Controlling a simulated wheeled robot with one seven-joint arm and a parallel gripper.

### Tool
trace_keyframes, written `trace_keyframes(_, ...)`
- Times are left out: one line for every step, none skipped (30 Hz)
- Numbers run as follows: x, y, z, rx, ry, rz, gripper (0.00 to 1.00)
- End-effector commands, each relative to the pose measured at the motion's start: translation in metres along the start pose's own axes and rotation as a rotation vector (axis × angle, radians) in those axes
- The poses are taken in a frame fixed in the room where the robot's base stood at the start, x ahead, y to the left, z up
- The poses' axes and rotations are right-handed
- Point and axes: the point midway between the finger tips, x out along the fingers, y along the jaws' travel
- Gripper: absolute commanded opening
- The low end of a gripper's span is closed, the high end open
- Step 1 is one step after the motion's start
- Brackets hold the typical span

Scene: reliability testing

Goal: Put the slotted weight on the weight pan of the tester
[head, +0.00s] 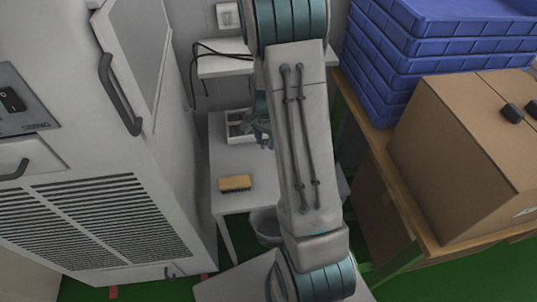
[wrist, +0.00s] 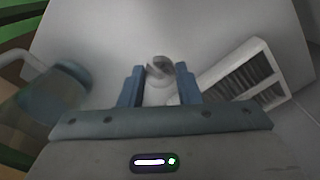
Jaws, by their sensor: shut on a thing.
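My gripper (wrist: 160,88) shows in the wrist view with its two blue fingers on either side of a small shiny grey, round piece, which looks like the slotted weight (wrist: 159,68). A dark band marks its top. The fingers are shut on it, above or near a white surface. In the head view my gripper (head: 262,132) is partly hidden behind my arm, beside a white slotted tray (head: 236,118). The same tray (wrist: 262,48) is just right of the fingers in the wrist view. I cannot make out the tester or its weight pan in either view.
A white table (head: 228,155) carries the tray and a yellow-brown brush (head: 235,184). A grey bin (head: 266,226) stands below. A tall white cabinet (head: 110,215) is left; a cardboard box (head: 465,150) and blue crates (head: 400,75) are right. A blurred blue-grey object (wrist: 45,100) is left of my gripper.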

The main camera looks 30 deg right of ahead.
Motion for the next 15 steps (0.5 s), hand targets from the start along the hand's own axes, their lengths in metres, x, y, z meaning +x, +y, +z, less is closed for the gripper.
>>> trace_keyframes(0.013, 0.001, 0.001, 0.002, -0.004, 0.004, 0.06)
trace_keyframes(0.018, 0.001, 0.001, 0.001, -0.004, 0.004, 0.06)
trace_keyframes(0.025, 0.001, 0.001, 0.000, -0.004, 0.004, 0.06)
trace_keyframes(0.030, 0.001, 0.001, -0.001, -0.004, 0.004, 0.06)
trace_keyframes(0.034, 0.001, 0.001, -0.002, -0.004, 0.003, 0.06)
trace_keyframes(0.039, 0.000, 0.001, -0.003, -0.003, 0.002, 0.06)
trace_keyframes(0.041, 0.000, 0.001, -0.004, -0.003, 0.002, 0.06)
trace_keyframes(0.043, 0.000, 0.001, -0.004, -0.002, 0.002, 0.06)
trace_keyframes(0.045, -0.001, 0.001, -0.005, -0.002, 0.001, 0.06)
trace_keyframes(0.047, -0.001, 0.001, -0.005, -0.001, 0.001, 0.06)
trace_keyframes(0.049, -0.001, 0.001, -0.006, -0.001, 0.001, 0.06)
trace_keyframes(0.054, -0.001, 0.001, -0.006, -0.002, 0.002, 0.06)
trace_keyframes(0.058, 0.000, 0.002, -0.006, -0.003, 0.003, 0.06)
trace_keyframes(0.062, 0.000, 0.002, -0.006, -0.003, 0.003, 0.06)
trace_keyframes(0.068, 0.000, 0.002, -0.006, -0.003, 0.003, 0.06)
